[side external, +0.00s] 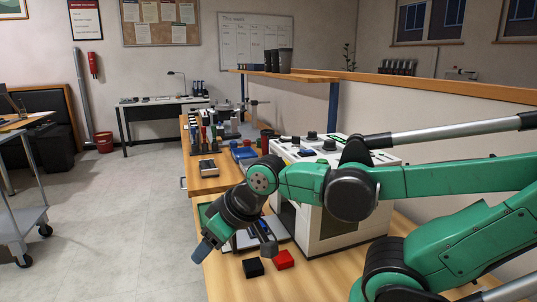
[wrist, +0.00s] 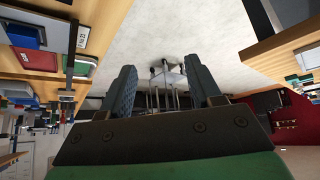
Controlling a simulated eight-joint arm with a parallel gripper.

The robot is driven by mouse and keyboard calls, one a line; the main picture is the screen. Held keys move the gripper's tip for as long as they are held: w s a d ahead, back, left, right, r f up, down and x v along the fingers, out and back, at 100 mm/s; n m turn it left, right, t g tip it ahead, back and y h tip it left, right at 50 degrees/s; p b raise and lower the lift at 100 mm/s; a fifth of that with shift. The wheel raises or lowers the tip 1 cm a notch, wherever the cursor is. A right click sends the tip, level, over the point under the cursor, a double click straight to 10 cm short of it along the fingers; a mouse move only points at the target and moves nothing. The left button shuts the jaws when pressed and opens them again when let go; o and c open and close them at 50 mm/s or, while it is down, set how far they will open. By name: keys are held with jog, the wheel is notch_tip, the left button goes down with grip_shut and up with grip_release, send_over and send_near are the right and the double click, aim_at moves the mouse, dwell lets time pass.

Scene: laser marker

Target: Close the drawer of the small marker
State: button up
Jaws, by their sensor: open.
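The small marker seems to be the white boxy machine (side external: 345,222) with a dark front window, on the wooden bench in the side view. My arm crosses in front of it and hides part of its front. A flat grey tray-like part (side external: 245,238) shows low at its left; I cannot tell whether this is its drawer. My gripper (side external: 235,250) points down at the bench's left edge, left of the machine, and is apart from its body. In the wrist view my gripper (wrist: 161,75) has its two blue-grey fingers spread, with nothing between them. No drawer is clear there.
Small tools and bins (side external: 220,140) crowd the bench behind. A metal cart (side external: 22,220) stands at the left. The floor between is clear.

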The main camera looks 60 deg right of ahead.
jog(key=shift+w+d+r+m+g+h, duration=0.15)
jog(key=shift+w+r+m+g, duration=0.05)
jog(key=shift+w+r, duration=0.25)
jog(key=shift+w+d+r+m+g+h, duration=0.15)
jog(key=shift+w+r+m+g, duration=0.05)
jog(key=shift+w+r, duration=0.25)
jog(key=c, duration=0.7)
jog(key=w+r+m+g, duration=0.1)
jog(key=w, duration=0.1)
jog(key=w+d+m+h, duration=0.1)
jog(key=w+r+g+h, duration=0.1)
jog(key=w, duration=0.1)
jog(key=shift+w+d+r+m+g, duration=0.3)
jog(key=shift+w+d+m, duration=0.05)
jog(key=shift+m, duration=0.05)
grip_shut()
jog(key=w+d+f+m+g+h, duration=0.1)
jog(key=w+d+m+g+h, duration=0.15)
jog(key=w+m, duration=0.4)
jog(key=shift+g+h, duration=0.75)
jog(key=shift+g, duration=0.1)
jog(key=x, duration=1.2)
jog(key=shift+w+d, duration=0.35)
jog(key=shift+d, duration=0.05)
jog(key=shift+s+d+f, duration=0.1)
jog(key=shift+s+d, duration=0.25)
